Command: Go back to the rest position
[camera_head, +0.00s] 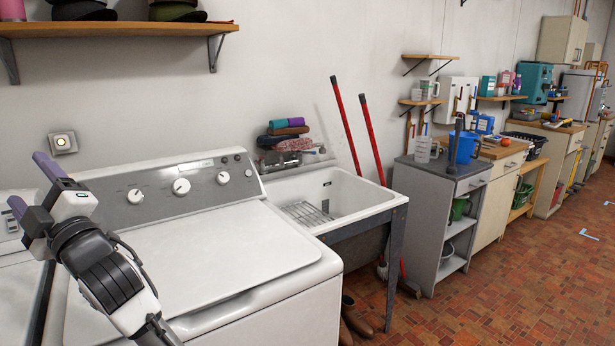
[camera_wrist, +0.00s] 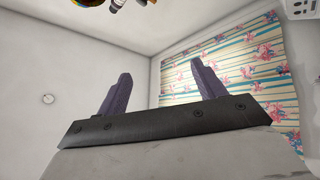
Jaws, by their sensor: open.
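My gripper (camera_head: 32,188) is at the left of the head view, raised over the left part of the white washing machine (camera_head: 225,245). Its two purple-grey fingers are apart with nothing between them. In the wrist view the fingers of my gripper (camera_wrist: 156,88) stand wide apart against a pale wall and a flowered, striped curtain (camera_wrist: 230,65). My arm comes up from the bottom of the head view, in front of the machine's left side. No object is held.
A white utility tub (camera_head: 340,197) stands right of the washing machine, with folded cloths (camera_head: 287,140) behind it. Red-handled tools (camera_head: 372,135) lean on the wall there. A wooden shelf (camera_head: 110,29) hangs above the machine. Grey shelving (camera_head: 440,215) stands farther right. The tiled floor (camera_head: 530,290) at the right is clear.

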